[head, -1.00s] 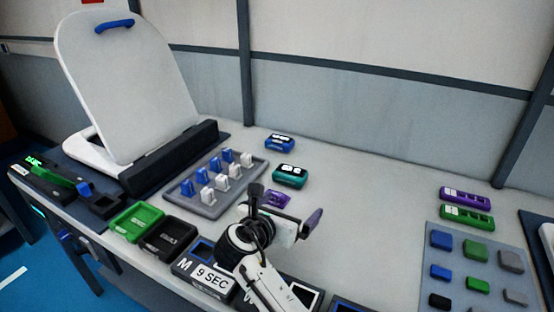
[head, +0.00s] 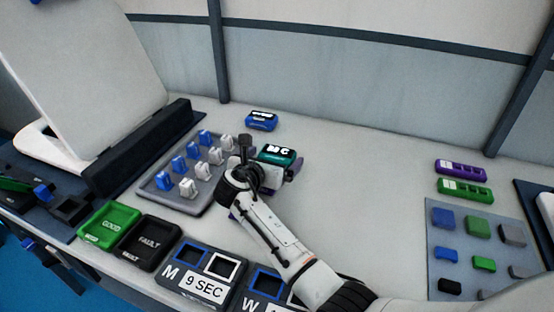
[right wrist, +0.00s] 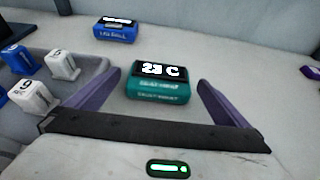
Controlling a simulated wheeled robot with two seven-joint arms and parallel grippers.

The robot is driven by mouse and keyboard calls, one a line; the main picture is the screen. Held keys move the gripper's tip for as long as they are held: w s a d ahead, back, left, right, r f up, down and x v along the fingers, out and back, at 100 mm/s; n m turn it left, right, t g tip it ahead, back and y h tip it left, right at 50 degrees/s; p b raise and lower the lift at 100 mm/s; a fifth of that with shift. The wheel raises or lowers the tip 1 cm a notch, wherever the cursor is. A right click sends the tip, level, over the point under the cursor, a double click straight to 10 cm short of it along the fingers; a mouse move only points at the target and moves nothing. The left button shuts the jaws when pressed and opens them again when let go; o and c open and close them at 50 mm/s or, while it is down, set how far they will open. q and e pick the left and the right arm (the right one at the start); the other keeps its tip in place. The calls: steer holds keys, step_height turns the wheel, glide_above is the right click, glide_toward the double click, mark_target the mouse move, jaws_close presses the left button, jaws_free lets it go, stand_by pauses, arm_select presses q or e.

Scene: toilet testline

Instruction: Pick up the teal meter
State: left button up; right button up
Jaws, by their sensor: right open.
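The teal meter (head: 278,154) sits on the table behind my right gripper in the head view, partly hidden by the arm. In the right wrist view the teal meter (right wrist: 159,83) shows its dark display with white characters. My right gripper (right wrist: 160,85) is open, with one purple finger on each side of the meter's near area. The fingers do not visibly touch it. In the head view the right gripper (head: 270,178) is mostly hidden by its own wrist. My left gripper is not in view.
A blue meter (head: 261,121) stands behind the teal one. A grey rack (head: 160,200) with blue and white blocks is at left. Green and black trays (head: 108,226) lie in front of it. Purple and green strips (head: 461,167) are at right. The table between is clear.

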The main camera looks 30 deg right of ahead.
steer(key=shift+x, duration=0.8)
steer(key=c, duration=1.2)
steer(key=shift+c, duration=0.5)
steer(key=shift+r, duration=0.1)
